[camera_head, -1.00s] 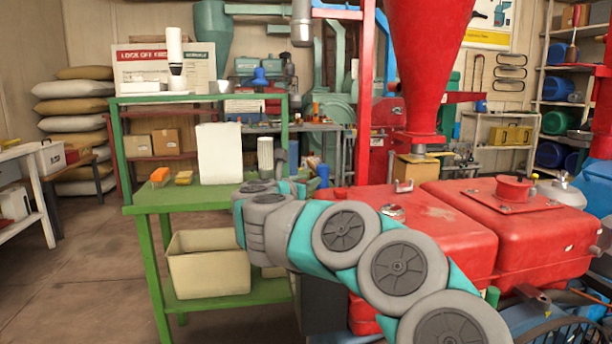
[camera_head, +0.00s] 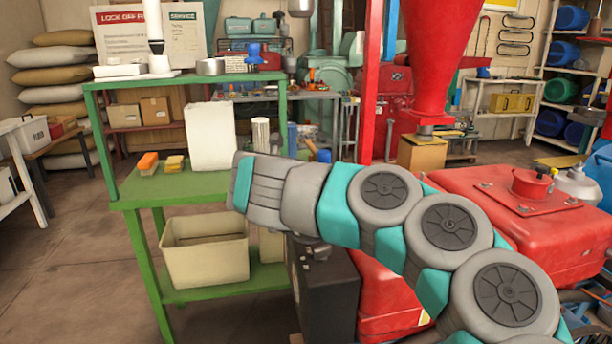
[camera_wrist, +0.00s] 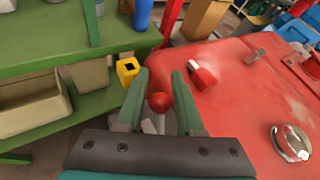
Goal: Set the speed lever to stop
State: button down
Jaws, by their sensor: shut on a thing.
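In the wrist view, a round red knob (camera_wrist: 160,103) sits between the two grey-green fingers of my gripper (camera_wrist: 160,92). A pale piece shows just below the knob, and I take the knob to be the end of the speed lever. The fingers close in on it from both sides. The rest of the lever and any stop mark are hidden. In the head view my arm covers the gripper and the knob. The red machine body (camera_wrist: 235,100) lies to the right of the fingers.
A green bench (camera_head: 185,187) stands left of my arm, with a cream bin (camera_head: 205,265) on its lower shelf. A dark box (camera_head: 325,300) stands below my arm. A yellow block (camera_wrist: 127,69) and a red-and-metal fitting (camera_wrist: 201,76) lie close to the fingers. Floor is clear at left.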

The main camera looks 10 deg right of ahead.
jog(key=c, duration=0.5)
grip_release()
jog(key=shift+c, duration=0.2)
jog(key=shift+s, duration=0.1)
jog(key=shift+b+v, duration=0.35)
jog(key=shift+v, duration=3.5)
